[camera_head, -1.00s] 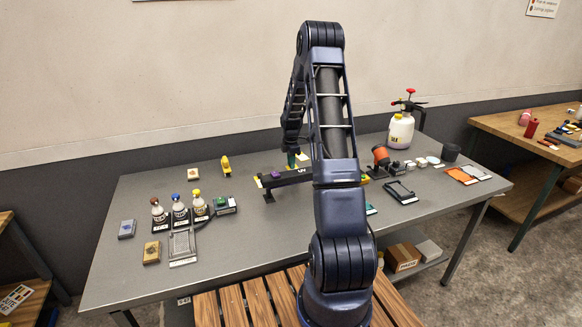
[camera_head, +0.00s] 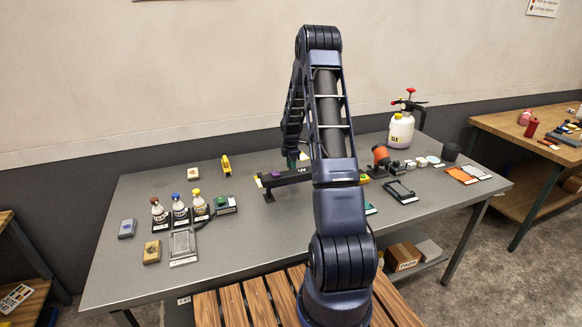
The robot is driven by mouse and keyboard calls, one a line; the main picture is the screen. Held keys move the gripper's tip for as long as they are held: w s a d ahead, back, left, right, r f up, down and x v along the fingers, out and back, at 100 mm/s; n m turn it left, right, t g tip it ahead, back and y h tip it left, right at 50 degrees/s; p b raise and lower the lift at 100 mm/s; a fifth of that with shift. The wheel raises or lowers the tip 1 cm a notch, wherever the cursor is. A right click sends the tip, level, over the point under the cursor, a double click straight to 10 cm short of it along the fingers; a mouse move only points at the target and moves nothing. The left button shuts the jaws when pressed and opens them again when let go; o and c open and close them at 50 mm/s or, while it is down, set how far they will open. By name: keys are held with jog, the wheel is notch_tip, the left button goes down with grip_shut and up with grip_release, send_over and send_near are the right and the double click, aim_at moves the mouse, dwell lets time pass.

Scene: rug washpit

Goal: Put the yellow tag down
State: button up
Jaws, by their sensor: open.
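A purple piece sits on the bar, which has a yellow left end.
Several capped bottles (camera_head: 179,207) stand in a black rack at the left. An orange drum-like device (camera_head: 380,156), a white sprayer (camera_head: 401,129) and a dark cup (camera_head: 451,152) stand to the right. The front middle of the table is clear.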

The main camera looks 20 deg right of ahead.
notch_tip(320, 180, up, 12)
jog(key=s+a+r+m+t, duration=0.1)
jog(key=s+a+r+m, duration=0.35)
jog(key=s+r, duration=0.6)
jog(key=s+a+r+m+t, duration=0.1)
jog(key=s+a+r+m, duration=0.3)
jog(key=s+r, duration=0.55)
jog(key=s+a+r+m+t, duration=0.1)
jog(key=s+m, duration=0.3)
jog(key=s, duration=0.9)
jog(key=s+a+r+m+t, duration=0.1)
jog(key=s+a+m, duration=0.3)
jog(key=s, duration=0.9)
jog(key=shift+r+m+t, duration=0.3)
jog(key=shift+r+m, duration=0.1)
jog(key=shift+m, duration=0.35)
